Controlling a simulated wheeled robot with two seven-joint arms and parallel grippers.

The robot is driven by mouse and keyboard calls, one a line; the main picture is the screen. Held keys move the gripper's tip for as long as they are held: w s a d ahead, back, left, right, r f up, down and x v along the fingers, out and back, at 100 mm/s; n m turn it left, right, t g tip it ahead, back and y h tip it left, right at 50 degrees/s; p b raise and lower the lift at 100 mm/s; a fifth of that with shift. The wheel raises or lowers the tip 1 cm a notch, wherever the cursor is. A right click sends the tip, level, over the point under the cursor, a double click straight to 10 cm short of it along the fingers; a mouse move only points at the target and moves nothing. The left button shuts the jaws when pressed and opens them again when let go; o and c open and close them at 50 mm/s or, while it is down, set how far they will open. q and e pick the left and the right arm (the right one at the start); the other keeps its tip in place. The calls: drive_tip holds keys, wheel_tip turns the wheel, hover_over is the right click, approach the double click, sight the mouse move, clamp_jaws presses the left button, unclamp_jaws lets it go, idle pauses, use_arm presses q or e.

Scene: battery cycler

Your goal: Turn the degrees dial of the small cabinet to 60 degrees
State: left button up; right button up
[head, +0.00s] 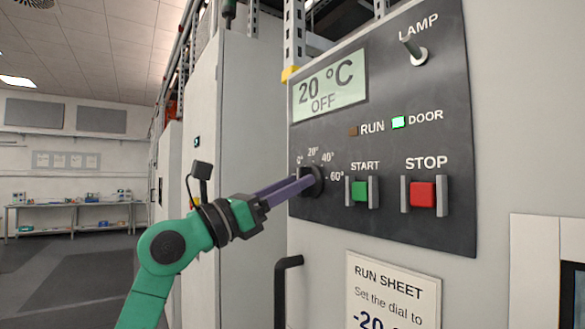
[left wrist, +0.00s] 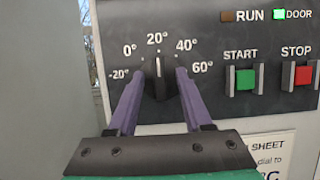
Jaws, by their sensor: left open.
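The black degrees dial (head: 318,177) is on the dark control panel (head: 440,100) of the cabinet. In the left wrist view the dial (left wrist: 158,85) stands upright with its white mark at 20°. The scale around it runs from -20° at left to 60° at right. The display (head: 329,95) reads 20 °C OFF. My left gripper (head: 302,186) is at the dial. In the left wrist view its purple fingers (left wrist: 160,74) are open, one on each side of the dial, with a gap on both sides. My right gripper is out of view.
Right of the dial are the green START button (head: 359,191) and red STOP button (head: 423,195), each between grey guards. A lamp switch (head: 414,48) sticks out above. A dark handle (head: 283,290) and a run sheet (head: 392,290) are below the panel. The green DOOR light (head: 398,122) is lit.

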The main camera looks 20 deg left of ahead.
use_arm(q)
drive_tip(key=shift+w, duration=0.25)
drive_tip(key=shift+s, duration=0.15)
clamp_jaws()
drive_tip(key=shift+m, duration=0.6)
drive_tip(key=shift+a+r+m+g+h+p, duration=0.1)
drive_tip(key=shift+m+g+h+p, duration=0.25)
drive_tip(key=shift+m+g+p, duration=1.85)
drive_tip(key=shift+d+r+m+g+h+b, duration=0.1)
drive_tip(key=shift+m+g+h+b, duration=0.45)
drive_tip(key=shift+m, duration=3.7)
drive_tip(key=shift+a+m+g+h+p, duration=0.15)
drive_tip(key=shift+m+g+p, duration=1.1)
drive_tip(key=shift+m, duration=2)
